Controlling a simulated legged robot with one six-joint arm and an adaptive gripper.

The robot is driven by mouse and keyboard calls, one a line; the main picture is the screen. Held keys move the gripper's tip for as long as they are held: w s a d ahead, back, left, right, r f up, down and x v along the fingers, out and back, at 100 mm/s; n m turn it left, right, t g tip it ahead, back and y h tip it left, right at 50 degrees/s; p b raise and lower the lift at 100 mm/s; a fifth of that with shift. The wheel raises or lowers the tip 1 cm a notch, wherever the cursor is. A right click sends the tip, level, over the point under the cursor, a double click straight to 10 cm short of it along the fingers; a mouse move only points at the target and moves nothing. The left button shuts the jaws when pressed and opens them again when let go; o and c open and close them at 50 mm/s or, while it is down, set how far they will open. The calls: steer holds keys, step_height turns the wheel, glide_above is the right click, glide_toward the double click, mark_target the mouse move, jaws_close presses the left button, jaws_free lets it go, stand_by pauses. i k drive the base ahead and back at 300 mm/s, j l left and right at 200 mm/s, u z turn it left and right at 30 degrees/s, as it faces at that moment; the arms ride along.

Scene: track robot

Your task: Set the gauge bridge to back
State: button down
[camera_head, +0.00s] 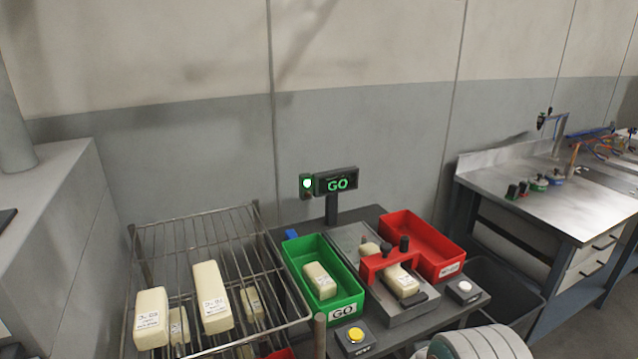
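The red gauge bridge (388,262) spans a grey metal plate (350,240) on the small bench. Which set position the bridge is in I cannot tell. A sign (336,184) behind it reads GO in green, beside a lit green lamp (307,184). My gripper is not in view; only a pale rounded part, probably of my arm, shows at the bottom edge.
A green GO bin (345,304) with one block stands left of the plate, a red bin (448,268) right. A yellow button (356,335) and a white button (464,287) sit in front. A wire rack (205,225) with blocks is left; a workbench (560,210) right.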

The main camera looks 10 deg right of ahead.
mark_target(405, 253)
steer(key=i+l, duration=0.15)
steer(key=l, duration=0.2)
steer(key=i+l, duration=0.2)
steer(key=l, duration=0.15)
steer(key=i+l, duration=0.15)
steer(key=l, duration=0.2)
steer(key=i+l, duration=0.15)
steer(key=l, duration=0.2)
steer(key=u, duration=0.05)
